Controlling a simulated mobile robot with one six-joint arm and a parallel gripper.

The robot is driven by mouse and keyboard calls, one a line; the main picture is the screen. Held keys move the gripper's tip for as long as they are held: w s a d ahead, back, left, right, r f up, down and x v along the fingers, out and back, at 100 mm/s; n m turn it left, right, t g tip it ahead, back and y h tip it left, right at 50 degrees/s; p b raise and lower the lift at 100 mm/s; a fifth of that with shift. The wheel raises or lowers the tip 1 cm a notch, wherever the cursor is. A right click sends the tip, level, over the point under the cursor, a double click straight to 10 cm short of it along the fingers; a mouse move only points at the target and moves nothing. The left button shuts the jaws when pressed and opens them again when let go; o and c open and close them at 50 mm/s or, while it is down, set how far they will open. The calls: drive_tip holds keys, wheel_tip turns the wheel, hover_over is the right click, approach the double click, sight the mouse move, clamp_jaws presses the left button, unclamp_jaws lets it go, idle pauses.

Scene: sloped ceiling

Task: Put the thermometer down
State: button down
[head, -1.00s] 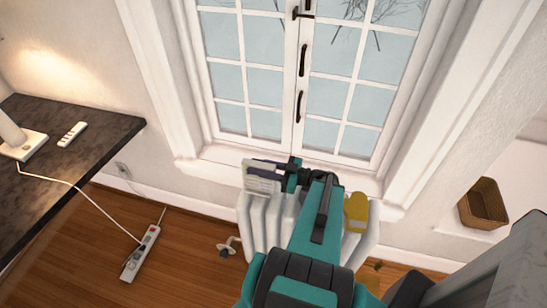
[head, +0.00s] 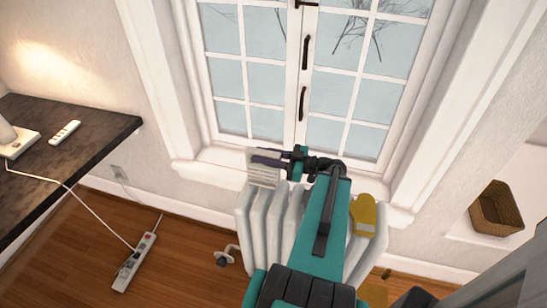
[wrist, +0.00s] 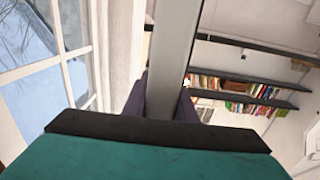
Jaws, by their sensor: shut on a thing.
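The thermometer (head: 262,179) is a pale, flat, rectangular piece with faint lines on its face. It is in my gripper (head: 266,159), at the windowsill's front edge and above the radiator in the head view. The gripper's dark purple fingers are shut on it and cross its upper part. In the wrist view the thermometer (wrist: 172,60) shows edge-on as a grey-white slab between the fingers (wrist: 160,103). I cannot tell whether it touches the sill.
The white windowsill (head: 213,170) runs below the closed window (head: 265,75). A white radiator (head: 258,225) stands under it, with a yellow item (head: 364,213) at its right. A wicker basket (head: 495,208) is at right, a dark desk (head: 70,165) at left, and a power strip (head: 134,262) on the floor.

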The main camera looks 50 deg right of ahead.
drive_tip(key=shift+w+d+f+b, duration=0.15)
drive_tip(key=shift+w+d+b, duration=0.25)
drive_tip(key=shift+d+b, duration=0.5)
drive_tip(key=shift+w+d+b, duration=0.15)
drive_tip(key=shift+b, duration=1)
drive_tip(key=shift+w+d+b, duration=0.1)
drive_tip(key=shift+d+b, duration=0.1)
drive_tip(key=shift+b, duration=0.5)
drive_tip(key=d+b, duration=0.1)
drive_tip(key=b, duration=0.4)
drive_tip(key=shift+w, duration=0.3)
drive_tip(key=b, duration=0.5)
drive_tip(key=shift+w+d, duration=0.15)
drive_tip(key=shift+d, duration=0.15)
drive_tip(key=w+d, duration=0.4)
drive_tip(key=d, duration=0.4)
wheel_tip(320, 180, down, 6)
drive_tip(key=shift+a+f+p, duration=0.15)
drive_tip(key=shift+a+p, duration=0.1)
drive_tip(key=shift+p, duration=0.1)
drive_tip(key=shift+s+f, duration=0.1)
